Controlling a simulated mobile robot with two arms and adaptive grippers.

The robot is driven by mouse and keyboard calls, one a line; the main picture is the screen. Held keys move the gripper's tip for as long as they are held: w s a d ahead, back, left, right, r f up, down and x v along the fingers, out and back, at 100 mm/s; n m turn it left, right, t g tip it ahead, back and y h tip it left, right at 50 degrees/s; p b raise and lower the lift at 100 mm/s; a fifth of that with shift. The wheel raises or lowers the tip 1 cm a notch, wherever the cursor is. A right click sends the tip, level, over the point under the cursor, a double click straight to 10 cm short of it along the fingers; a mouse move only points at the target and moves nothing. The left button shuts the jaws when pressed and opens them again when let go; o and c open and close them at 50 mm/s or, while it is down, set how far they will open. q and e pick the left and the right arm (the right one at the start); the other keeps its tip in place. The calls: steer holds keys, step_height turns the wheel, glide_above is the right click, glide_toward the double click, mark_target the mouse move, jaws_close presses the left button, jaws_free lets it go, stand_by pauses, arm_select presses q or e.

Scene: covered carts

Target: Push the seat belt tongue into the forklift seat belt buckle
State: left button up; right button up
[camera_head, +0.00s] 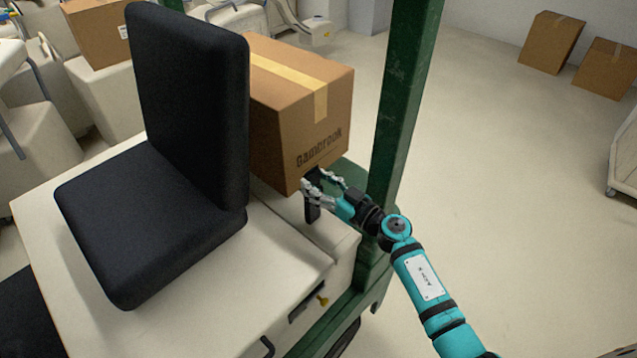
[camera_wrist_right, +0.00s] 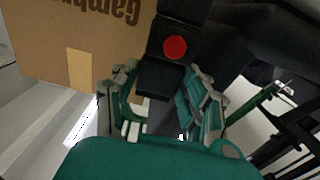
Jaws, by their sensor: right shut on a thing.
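The buckle (camera_head: 312,213) is a black upright block beside the black forklift seat (camera_head: 165,210). In the right wrist view the buckle shows a round red button (camera_wrist_right: 175,48). My right gripper (camera_head: 322,183) is shut on the tongue, a dark piece (camera_wrist_right: 160,80) between its fingers in the wrist view. The tongue lies right against the buckle's end in that view, roughly in line with it. No metal plate shows between them, so I cannot tell how deep it sits. My left gripper is not in view.
A cardboard box (camera_head: 300,110) stands close behind the gripper. A green post (camera_head: 400,100) rises just right of it. The pale seat base (camera_head: 235,290) has a small yellow key-like knob (camera_head: 322,300). Open floor (camera_head: 530,180) lies to the right.

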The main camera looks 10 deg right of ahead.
steer(key=shift+f, duration=0.2)
steer(key=o, duration=1.3)
steer(key=shift+s, duration=0.1)
steer(key=v, duration=1.2)
